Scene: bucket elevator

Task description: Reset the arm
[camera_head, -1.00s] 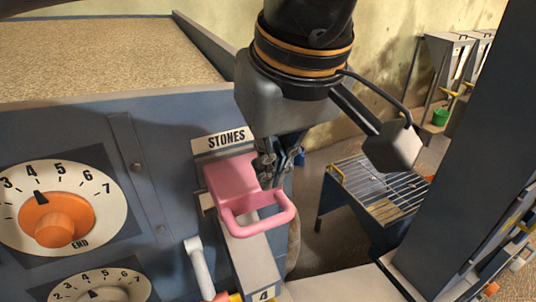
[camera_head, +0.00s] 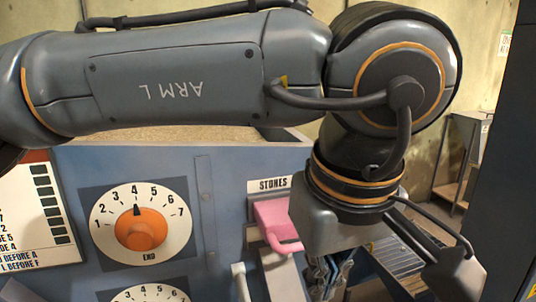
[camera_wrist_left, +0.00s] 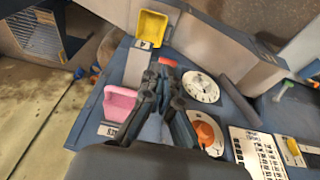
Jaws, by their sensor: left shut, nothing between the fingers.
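My left arm runs across the top of the head view from the left and bends down at the right. My left gripper (camera_head: 330,275) points down at its end, fingers together, with nothing seen between them. The left wrist view also shows the shut fingers (camera_wrist_left: 161,68) over the front of the machine. A pink handle (camera_head: 274,222) under the STONES label is to the left of the gripper in the head view. The pink handle (camera_wrist_left: 119,103) is left of the fingers in the wrist view, apparently apart from them. My right gripper is not in view.
The blue machine panel (camera_head: 225,200) carries an orange dial (camera_head: 140,230) pointing near 4 and a second dial below. A metal grate table (camera_head: 400,255) stands behind the gripper. A yellow scoop-like part (camera_wrist_left: 151,27) lies beyond the fingers. Open floor (camera_wrist_left: 50,125) is at the left.

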